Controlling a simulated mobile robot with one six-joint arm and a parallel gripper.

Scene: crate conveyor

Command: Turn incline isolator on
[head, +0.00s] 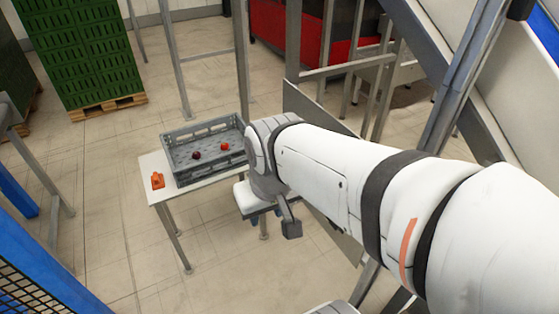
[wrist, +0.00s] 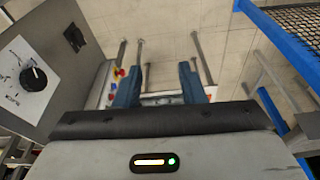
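A grey box (wrist: 68,35) fills the upper left of the wrist view. On it is a white plate with printed marks (wrist: 14,98) and a round black rotary knob (wrist: 33,79). This may be the incline isolator; the print is too small to read, and I cannot tell the knob's setting. My gripper (wrist: 160,88) is open, with its two blue fingers apart and nothing seen between them. It is to the right of the knob and apart from it. In the head view my arm hides most of the gripper, and the knob does not show.
A small black fitting (wrist: 74,38) is on the same box. A grey crate (head: 180,183) with two round items stands on a white table (head: 157,188), beside an orange object (head: 158,181).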

